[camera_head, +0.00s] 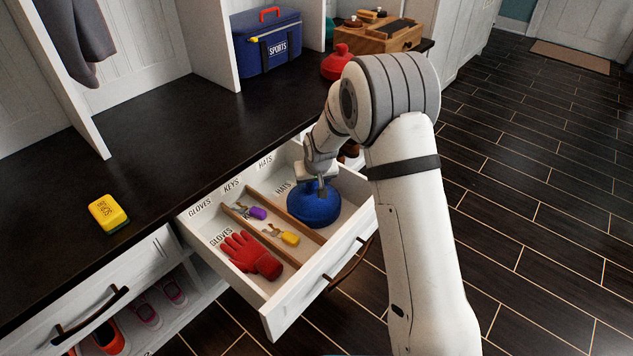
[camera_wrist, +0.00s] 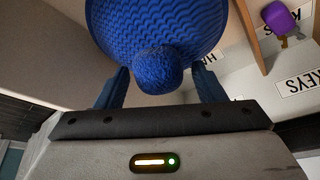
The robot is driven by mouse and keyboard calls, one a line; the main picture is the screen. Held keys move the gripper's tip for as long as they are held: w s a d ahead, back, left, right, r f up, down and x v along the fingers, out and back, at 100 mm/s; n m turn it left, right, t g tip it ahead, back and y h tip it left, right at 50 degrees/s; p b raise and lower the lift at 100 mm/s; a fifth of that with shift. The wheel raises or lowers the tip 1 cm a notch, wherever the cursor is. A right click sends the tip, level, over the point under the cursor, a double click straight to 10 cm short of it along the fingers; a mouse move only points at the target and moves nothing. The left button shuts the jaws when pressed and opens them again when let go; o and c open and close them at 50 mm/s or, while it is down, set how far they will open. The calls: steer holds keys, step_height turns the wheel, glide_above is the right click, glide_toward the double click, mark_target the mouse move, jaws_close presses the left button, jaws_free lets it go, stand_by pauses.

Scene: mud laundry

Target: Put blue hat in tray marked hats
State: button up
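The blue knitted hat (camera_head: 313,210) is in the right-hand compartment of the open drawer (camera_head: 300,308), the section labelled HATS (camera_head: 284,188). My gripper (camera_head: 321,186) points down at the top of the hat. In the wrist view the hat (camera_wrist: 155,25) fills the upper middle, its pompom between the two fingers of my gripper (camera_wrist: 162,78). The fingers are apart, with gaps on both sides of the pompom. The fingertips reach the hat's body; I cannot tell whether they touch it. The underside of the hat is hidden.
Red gloves (camera_head: 250,254) lie in the GLOVES section, and keys with purple (camera_head: 257,213) and yellow (camera_head: 290,238) tags in the KEYS section. Wooden dividers (camera_head: 268,245) separate them.

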steer(key=shift+s+r+p, duration=0.1)
steer(key=shift+r+p, duration=0.2)
steer(key=shift+r, duration=0.25)
steer(key=p+v, duration=0.4)
steer(key=v, duration=0.7)
steer(key=shift+s, duration=0.2)
steer(key=s+d+r+m+g, duration=0.1)
steer(key=s+d+r+m, duration=0.1)
steer(key=s+d+r, duration=0.9)
steer(key=s+d+g, duration=0.1)
steer(key=s+d, duration=0.2)
steer(key=s, duration=0.6)
steer(key=s+d+m+g+h, duration=0.1)
steer(key=s+d, duration=0.2)
steer(key=s, duration=0.7)
steer(key=shift+d, duration=0.25)
steer(key=shift+r, duration=0.15)
